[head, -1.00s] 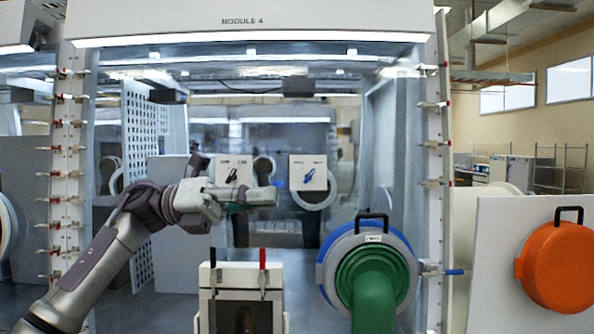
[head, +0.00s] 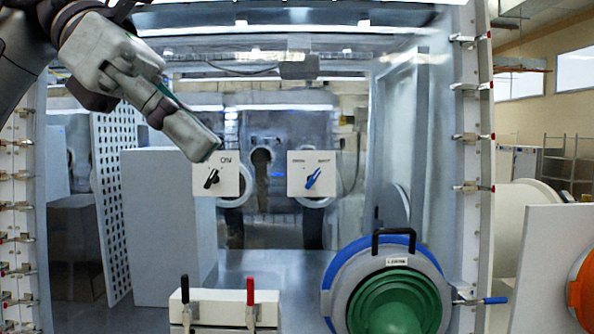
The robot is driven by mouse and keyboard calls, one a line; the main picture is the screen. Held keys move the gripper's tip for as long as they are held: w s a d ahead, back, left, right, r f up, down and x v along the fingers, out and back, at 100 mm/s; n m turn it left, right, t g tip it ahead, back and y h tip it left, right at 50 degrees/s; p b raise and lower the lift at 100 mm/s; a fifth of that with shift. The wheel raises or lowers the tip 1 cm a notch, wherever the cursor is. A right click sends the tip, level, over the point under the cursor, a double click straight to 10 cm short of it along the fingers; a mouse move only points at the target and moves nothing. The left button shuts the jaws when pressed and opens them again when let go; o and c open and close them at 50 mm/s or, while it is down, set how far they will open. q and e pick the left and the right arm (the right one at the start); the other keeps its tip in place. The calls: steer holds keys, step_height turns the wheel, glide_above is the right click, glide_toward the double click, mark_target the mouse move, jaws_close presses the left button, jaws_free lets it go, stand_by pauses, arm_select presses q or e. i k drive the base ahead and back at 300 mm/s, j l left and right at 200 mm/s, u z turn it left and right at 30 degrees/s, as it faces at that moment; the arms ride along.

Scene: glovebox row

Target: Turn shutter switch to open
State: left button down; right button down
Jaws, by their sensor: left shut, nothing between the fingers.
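Two white switch plates show beyond the glass front. The right plate (head: 300,164) carries a blue-handled switch (head: 312,179), its handle slanted from lower left to upper right. Its labels are small; the right one seems to read SHUT. The left plate (head: 230,178) carries a black-handled switch (head: 212,179), slanted likewise, with a label that seems to end in ON. My left gripper (head: 208,150) comes in from the upper left, shut and empty, its tips overlapping the left plate's upper left corner in the picture. I cannot tell whether it touches. My right gripper is out of view.
A round port with a blue rim and green centre (head: 392,302) stands at lower right, with a black handle on top. A white box (head: 225,309) with black and red levers is at bottom centre. A clamp-lined frame post (head: 473,160) stands right of the glass.

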mark_target(317, 173)
steer(key=i, duration=1.3)
